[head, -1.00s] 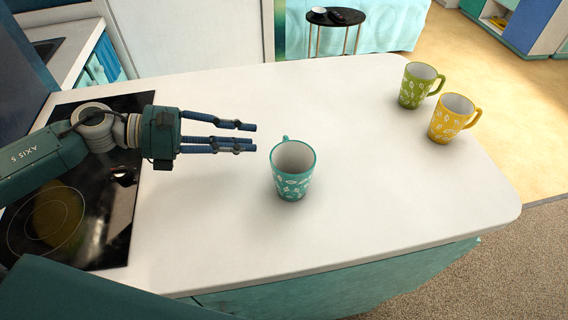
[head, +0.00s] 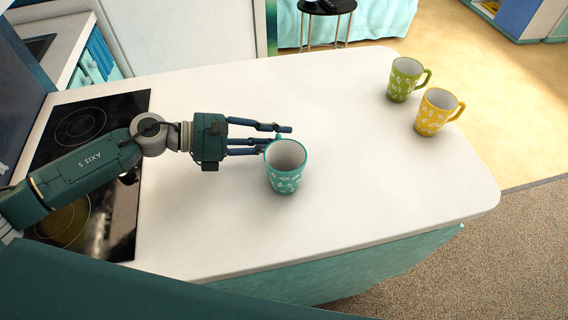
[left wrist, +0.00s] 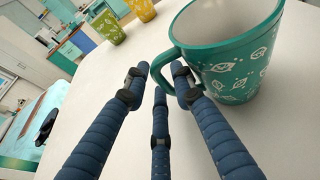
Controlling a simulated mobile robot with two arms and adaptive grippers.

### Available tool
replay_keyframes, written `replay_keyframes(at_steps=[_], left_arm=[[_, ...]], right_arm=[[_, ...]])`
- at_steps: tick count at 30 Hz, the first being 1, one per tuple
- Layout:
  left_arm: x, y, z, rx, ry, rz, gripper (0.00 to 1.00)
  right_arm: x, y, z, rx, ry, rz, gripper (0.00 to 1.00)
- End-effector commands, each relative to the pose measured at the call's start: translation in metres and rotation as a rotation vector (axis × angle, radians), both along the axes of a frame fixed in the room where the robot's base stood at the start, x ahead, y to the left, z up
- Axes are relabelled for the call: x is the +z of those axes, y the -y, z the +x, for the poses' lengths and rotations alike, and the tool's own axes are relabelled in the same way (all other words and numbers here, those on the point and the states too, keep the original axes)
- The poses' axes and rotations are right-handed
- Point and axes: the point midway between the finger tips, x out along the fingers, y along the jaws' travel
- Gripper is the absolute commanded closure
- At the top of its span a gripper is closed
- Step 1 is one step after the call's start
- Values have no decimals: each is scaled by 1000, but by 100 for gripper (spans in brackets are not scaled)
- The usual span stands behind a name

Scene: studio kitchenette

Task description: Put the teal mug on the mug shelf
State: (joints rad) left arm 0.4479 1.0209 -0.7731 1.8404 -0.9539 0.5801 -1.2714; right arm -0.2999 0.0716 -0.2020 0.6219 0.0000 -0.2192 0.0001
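The teal mug (head: 285,172) with white leaf prints stands upright on the white counter (head: 340,215). Its handle points to the back left, toward my left gripper (head: 275,138). My left gripper is open, its blue fingers spread around the handle side of the mug. In the left wrist view the teal mug (left wrist: 232,62) fills the upper right, with its handle near the fingertips (left wrist: 160,80) of the gripper. I cannot tell whether a finger touches the handle. My right gripper and the mug shelf are not seen.
A green mug (head: 402,84) and a yellow mug (head: 432,118) stand at the counter's right end. A black cooktop (head: 90,170) lies under my left arm. A small black table (head: 328,8) stands beyond the counter. The counter's middle and front are clear.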

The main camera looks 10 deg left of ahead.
Motion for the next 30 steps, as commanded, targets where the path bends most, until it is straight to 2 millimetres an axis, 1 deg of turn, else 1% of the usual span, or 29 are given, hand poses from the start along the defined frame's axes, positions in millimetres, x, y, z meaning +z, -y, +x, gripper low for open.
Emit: replay_keyframes(at_steps=[1,2,3,4,15,20,23,25,29,30], left_arm=[[0,0,0,0,0,0,85],[0,0,0,0,0,0,91],[0,0,0,0,0,0,99],[0,0,0,0,0,0,100],[1,-1,0,0,2,0,100],[8,-1,1,1,3,1,100],[20,-1,1,0,6,2,100],[31,-1,1,0,6,2,100],[60,-1,1,0,10,1,100],[70,-1,1,0,10,1,100]], right_arm=[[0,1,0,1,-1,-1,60],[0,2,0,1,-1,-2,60],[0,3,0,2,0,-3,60],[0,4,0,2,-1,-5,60],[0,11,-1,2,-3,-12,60],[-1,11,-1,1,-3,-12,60],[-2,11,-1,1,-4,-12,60],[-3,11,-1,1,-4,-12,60],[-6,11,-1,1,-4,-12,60],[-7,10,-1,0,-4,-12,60]])
